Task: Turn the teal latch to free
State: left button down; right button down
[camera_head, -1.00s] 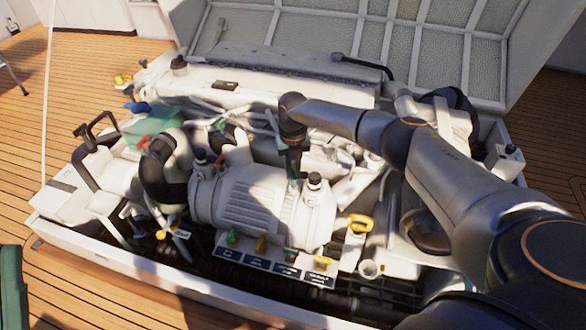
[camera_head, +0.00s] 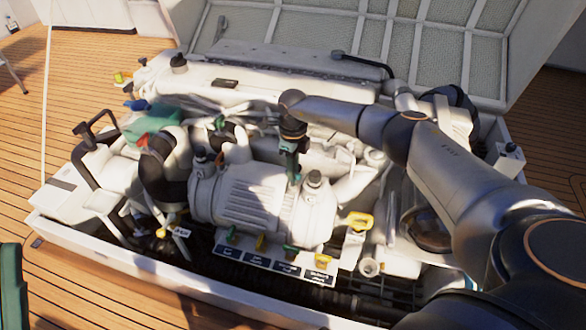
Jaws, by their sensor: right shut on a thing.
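My right gripper (camera_head: 294,168) points down over the white ribbed cylinder housing (camera_head: 250,208) in the middle of the engine bay. It is shut on a small teal part at its fingertips, which looks like the teal latch (camera_head: 295,177). The fingers and the latch are small here, and the fingers partly hide it, so its exact angle is hard to tell. A black cap (camera_head: 315,177) stands just right of the fingertips.
A row of green and yellow handles (camera_head: 260,242) stands above dark label plates (camera_head: 257,260) at the front. A yellow handle (camera_head: 360,221) is to the right. Black hoses (camera_head: 158,178) and a teal container (camera_head: 150,122) are at left. The raised hatch lid (camera_head: 400,45) stands behind.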

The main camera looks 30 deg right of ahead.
jog(key=shift+n, duration=0.9)
jog(key=c, duration=0.9)
grip_release()
notch_tip(320, 180, up, 13)
jog(key=p, duration=0.4)
jog(key=shift+f+p, duration=0.2)
jog(key=shift+p, duration=0.2)
